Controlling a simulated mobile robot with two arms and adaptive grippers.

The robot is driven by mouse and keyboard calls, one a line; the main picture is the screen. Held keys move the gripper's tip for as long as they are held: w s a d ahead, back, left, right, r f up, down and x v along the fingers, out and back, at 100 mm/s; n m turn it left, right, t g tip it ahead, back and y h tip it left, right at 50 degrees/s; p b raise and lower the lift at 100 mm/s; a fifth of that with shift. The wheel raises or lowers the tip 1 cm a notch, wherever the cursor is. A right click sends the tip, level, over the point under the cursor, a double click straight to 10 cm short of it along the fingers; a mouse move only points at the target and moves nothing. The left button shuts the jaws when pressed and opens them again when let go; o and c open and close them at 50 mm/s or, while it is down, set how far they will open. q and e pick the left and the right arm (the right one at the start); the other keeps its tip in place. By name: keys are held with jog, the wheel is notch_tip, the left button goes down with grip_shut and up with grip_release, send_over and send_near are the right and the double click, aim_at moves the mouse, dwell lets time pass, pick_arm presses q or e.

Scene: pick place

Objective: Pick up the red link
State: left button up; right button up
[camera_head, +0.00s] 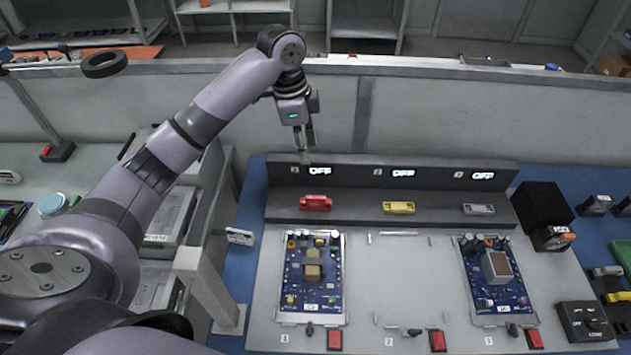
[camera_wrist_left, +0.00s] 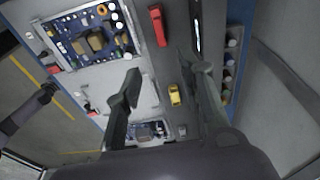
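The red link (camera_head: 315,202) lies on the grey ledge below the first "OFF" display, at the left of a row. It also shows in the left wrist view (camera_wrist_left: 158,25), near the top. My left gripper (camera_head: 306,157) is above and behind the ledge, apart from the link. Its two fingers are spread and empty in the left wrist view (camera_wrist_left: 158,60), with the link beyond the tips. A dark arm end (camera_wrist_left: 45,92) at the left of the wrist view looks like my right gripper; its fingers are too small to read.
A yellow link (camera_head: 399,208) and a grey link (camera_head: 478,209) lie along the same ledge (camera_head: 355,212). The upright display panel (camera_head: 345,175) stands behind them. Circuit boards (camera_head: 312,275) (camera_head: 495,272) lie in front. A black finned block (camera_head: 541,208) stands at the right.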

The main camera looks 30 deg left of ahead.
pick_arm(q)
notch_tip(320, 180, down, 4)
jog(key=p, duration=0.2)
send_over(315, 197)
jog(key=f, duration=0.6)
jog(key=shift+s+a+f, duration=0.2)
jog(key=shift+a+f, duration=0.1)
jog(key=shift+d+f, duration=0.1)
jog(key=shift+f, duration=0.4)
jog(key=shift+f+p, duration=0.25)
jog(key=shift+p, duration=0.1)
jog(key=f, duration=0.2)
jog(key=f+p, duration=0.1)
jog(key=shift+w+d+f, duration=0.1)
jog(key=shift+w+f, duration=0.1)
jog(key=shift+f, duration=0.65)
pick_arm(e)
jog(key=s+r, duration=0.3)
jog(key=shift+d+r, duration=0.3)
jog(key=shift+d, duration=0.05)
pick_arm(q)
grip_shut()
pick_arm(e)
jog(key=shift+d, duration=0.25)
